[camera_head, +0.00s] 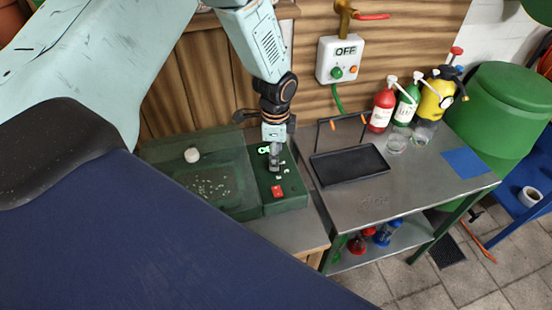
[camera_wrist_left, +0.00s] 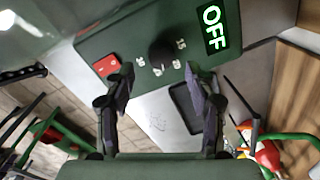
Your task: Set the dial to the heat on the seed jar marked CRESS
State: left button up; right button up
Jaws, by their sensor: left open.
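The dial (camera_wrist_left: 160,52) is a dark round knob on the green control box (camera_wrist_left: 128,32), with small white numbers around it, too blurred to read surely. A lit display (camera_wrist_left: 214,28) on the box reads OFF, and a red switch (camera_wrist_left: 107,66) sits left of the dial. My left gripper (camera_wrist_left: 158,76) is open, its fingers apart on either side below the dial in the wrist view; I see no contact. In the head view my left gripper (camera_head: 274,166) is over the control box (camera_head: 290,204) and hides the dial. No jar marked CRESS can be made out.
A clear-lidded tray (camera_head: 205,185) with seeds adjoins the control box. The metal bench (camera_head: 350,202) at right holds a black tray (camera_head: 348,164), bottles (camera_head: 381,108) and clear glasses (camera_head: 396,144). A white wall box (camera_head: 340,60) also reads OFF.

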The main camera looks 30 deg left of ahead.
pick_arm(q)
jog(key=shift+w+a+f, duration=0.1)
jog(key=shift+w+f, duration=0.05)
jog(key=shift+f, duration=1.75)
jog(key=shift+c, duration=0.2)
jog(key=c, duration=1.1)
